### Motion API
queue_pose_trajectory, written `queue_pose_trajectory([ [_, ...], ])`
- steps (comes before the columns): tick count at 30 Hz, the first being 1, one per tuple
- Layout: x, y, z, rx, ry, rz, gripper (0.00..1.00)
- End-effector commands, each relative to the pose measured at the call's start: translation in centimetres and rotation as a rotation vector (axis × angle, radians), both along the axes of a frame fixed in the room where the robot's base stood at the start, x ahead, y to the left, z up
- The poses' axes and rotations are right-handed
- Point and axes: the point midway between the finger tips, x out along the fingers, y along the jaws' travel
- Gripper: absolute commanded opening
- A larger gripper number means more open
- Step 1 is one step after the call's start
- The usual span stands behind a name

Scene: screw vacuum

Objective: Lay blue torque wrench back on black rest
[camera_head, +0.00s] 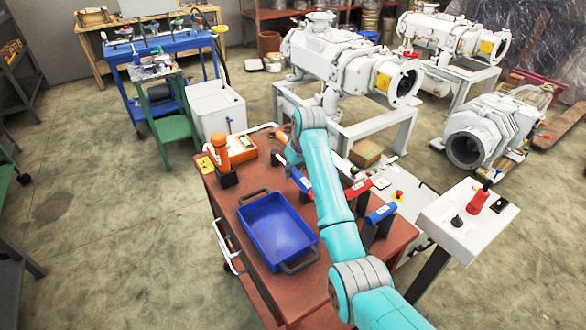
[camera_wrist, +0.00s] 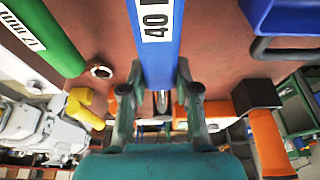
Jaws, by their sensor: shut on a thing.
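The blue torque wrench (camera_wrist: 156,60) with a white "40" label runs up from my gripper (camera_wrist: 157,100) in the wrist view. My fingers are shut around it from both sides. In the head view, part of this blue wrench (camera_head: 300,180) shows left of my teal arm, to the right of the blue tray. My arm hides my fingertips there. Black supports show at the right of the table, one of them (camera_head: 369,232) under another blue-handled piece (camera_head: 382,213). I cannot tell whether the held wrench touches a rest.
A green tool (camera_wrist: 45,35) lies left of the wrench in the wrist view. The blue tray (camera_head: 277,230), an orange-and-black tool (camera_head: 222,160) and a red-handled piece (camera_head: 356,189) are on the red-brown table (camera_head: 225,195). A white control post (camera_head: 465,222) stands at right.

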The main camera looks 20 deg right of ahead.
Motion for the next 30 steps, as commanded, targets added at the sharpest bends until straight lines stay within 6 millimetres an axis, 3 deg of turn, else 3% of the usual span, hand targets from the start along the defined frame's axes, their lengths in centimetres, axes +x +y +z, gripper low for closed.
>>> queue_pose_trajectory([
  [29,0.05,0.00,-0.53,0.000,-0.002,0.000,0.00],
  [30,0.05,0.00,-0.53,0.000,-0.002,0.000,0.33],
])
